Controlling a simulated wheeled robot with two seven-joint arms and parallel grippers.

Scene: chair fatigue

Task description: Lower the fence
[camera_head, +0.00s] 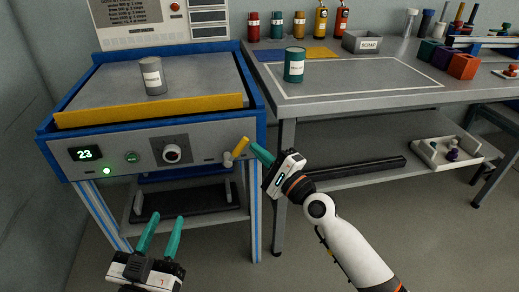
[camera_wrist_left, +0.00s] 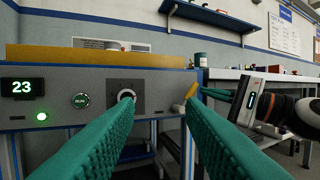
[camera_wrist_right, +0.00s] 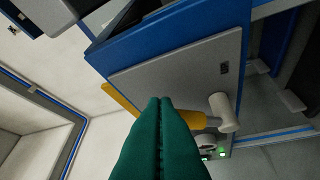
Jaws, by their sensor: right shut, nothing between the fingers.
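The yellow fence (camera_head: 150,110) stands up along the front edge of the machine's top; it also shows in the left wrist view (camera_wrist_left: 60,56). A yellow lever (camera_head: 241,146) on a grey pivot sits at the right end of the front panel, tilted up to the right. My right gripper (camera_head: 252,145) is shut and empty, its fingertips beside the lever's upper end. In the right wrist view the green fingers (camera_wrist_right: 162,105) are together and overlap the yellow lever (camera_wrist_right: 196,119); contact is unclear. My left gripper (camera_head: 164,217) is open and empty in front of the machine.
A grey can (camera_head: 152,77) stands on the machine's top behind the fence. The front panel has a green "23" display (camera_head: 87,154) and a dial (camera_head: 171,153). A workbench (camera_head: 370,98) with a green can (camera_head: 294,65) stands to the right.

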